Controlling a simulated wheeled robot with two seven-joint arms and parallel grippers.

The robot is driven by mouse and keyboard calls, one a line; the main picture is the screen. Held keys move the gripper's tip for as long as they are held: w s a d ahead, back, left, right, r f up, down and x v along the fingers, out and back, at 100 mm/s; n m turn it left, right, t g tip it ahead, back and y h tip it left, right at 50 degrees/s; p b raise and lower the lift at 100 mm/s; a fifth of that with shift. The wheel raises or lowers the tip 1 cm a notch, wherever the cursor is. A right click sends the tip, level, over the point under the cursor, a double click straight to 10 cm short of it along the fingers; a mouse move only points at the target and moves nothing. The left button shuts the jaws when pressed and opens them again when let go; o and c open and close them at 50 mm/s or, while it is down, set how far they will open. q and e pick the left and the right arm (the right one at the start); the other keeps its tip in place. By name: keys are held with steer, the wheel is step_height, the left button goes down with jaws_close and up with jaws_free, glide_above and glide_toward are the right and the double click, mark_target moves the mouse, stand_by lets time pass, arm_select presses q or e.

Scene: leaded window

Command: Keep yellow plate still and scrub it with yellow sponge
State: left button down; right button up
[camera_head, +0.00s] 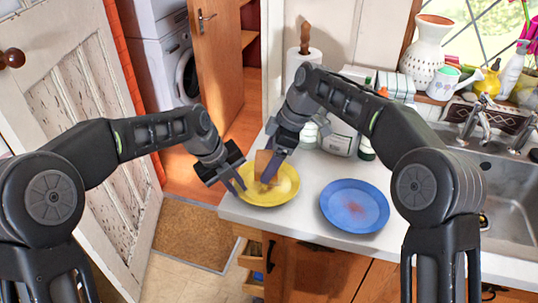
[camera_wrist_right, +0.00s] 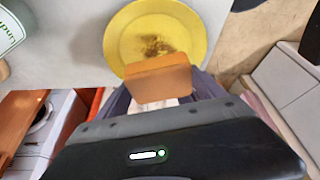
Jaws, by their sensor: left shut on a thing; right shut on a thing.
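The yellow plate (camera_head: 287,190) lies near the left end of the white counter. In the right wrist view the plate (camera_wrist_right: 122,38) shows a dark brown stain near its middle. My left gripper (camera_head: 240,187) is shut on the plate's left rim. My right gripper (camera_head: 268,172) is shut on the yellow sponge, an orange-tan block (camera_head: 263,162), over the plate. In the right wrist view the sponge (camera_wrist_right: 158,80) sits between the fingers and overlaps the plate's near edge. I cannot tell whether the sponge touches the plate.
A blue plate (camera_head: 355,206) with a reddish stain lies to the right on the counter (camera_head: 310,185). Bottles (camera_head: 366,148) and a paper towel roll (camera_head: 296,62) stand behind. The sink (camera_head: 507,190) is at the right. The counter's left end is close to the yellow plate.

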mark_target(272, 185)
steer(key=shift+f, duration=2.15)
steer(key=shift+f, duration=0.6)
steer(key=shift+d, duration=0.1)
steer(key=shift+s+d, duration=0.2)
steer(key=shift+d, duration=0.25)
steer(key=shift+a, duration=0.1)
steer(key=shift+w+a+f, duration=0.1)
steer(key=shift+w+a, duration=0.1)
steer(key=shift+a, duration=0.3)
steer(key=shift+w+a+f, duration=0.1)
steer(key=shift+w+a, duration=0.05)
steer(key=shift+a, duration=0.35)
steer(key=shift+d, duration=0.15)
